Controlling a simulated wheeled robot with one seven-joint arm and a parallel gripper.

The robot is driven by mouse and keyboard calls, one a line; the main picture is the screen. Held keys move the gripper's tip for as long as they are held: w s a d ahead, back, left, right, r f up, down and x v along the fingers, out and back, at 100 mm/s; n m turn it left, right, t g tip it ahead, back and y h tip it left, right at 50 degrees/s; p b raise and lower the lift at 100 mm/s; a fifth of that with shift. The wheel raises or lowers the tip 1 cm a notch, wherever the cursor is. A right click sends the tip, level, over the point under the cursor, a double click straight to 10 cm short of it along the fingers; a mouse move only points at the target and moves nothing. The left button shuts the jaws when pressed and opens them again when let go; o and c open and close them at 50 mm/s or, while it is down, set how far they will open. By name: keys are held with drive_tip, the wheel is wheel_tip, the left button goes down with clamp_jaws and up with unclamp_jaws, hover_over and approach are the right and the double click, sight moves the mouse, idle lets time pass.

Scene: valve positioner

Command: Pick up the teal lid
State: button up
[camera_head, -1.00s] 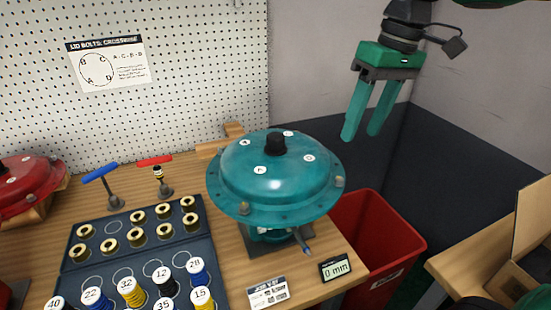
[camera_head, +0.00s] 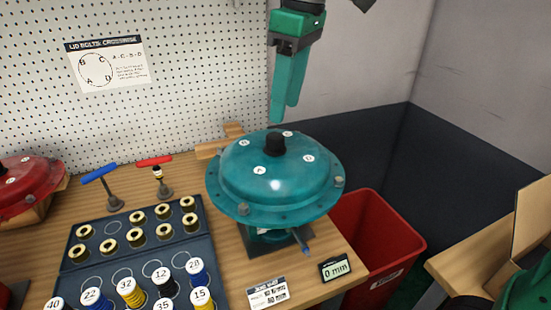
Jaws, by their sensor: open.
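The teal lid (camera_head: 270,175) is a wide flanged dome with a black knob (camera_head: 274,143) on top and small round letter labels around it. It sits on the teal valve body (camera_head: 268,234) on the wooden bench, with bolt heads showing on its flange. My gripper (camera_head: 284,116) is open and empty, with its teal fingers pointing down just above and slightly right of the knob in the picture. The fingers partly overlap each other from this angle. The lid's far side is hidden.
A dark tray (camera_head: 141,250) of brass rings and numbered springs lies left of the valve. Blue (camera_head: 100,173) and red (camera_head: 155,161) handled tools stand behind it. A red lid (camera_head: 27,187) is at far left. A red bin (camera_head: 400,240) stands right of the bench.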

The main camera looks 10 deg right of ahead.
sight(275, 135)
drive_tip(key=shift+w+a+f, duration=0.15)
drive_tip(key=shift+a+f, duration=0.15)
drive_tip(key=shift+f, duration=0.85)
drive_tip(key=shift+w+a+f, duration=0.1)
drive_tip(key=shift+a+f, duration=0.15)
drive_tip(key=shift+f, duration=0.85)
drive_tip(key=shift+w+a+f, duration=0.15)
drive_tip(key=shift+a+f, duration=0.15)
drive_tip(key=shift+f, duration=0.85)
clamp_jaws()
drive_tip(key=shift+r, duration=0.1)
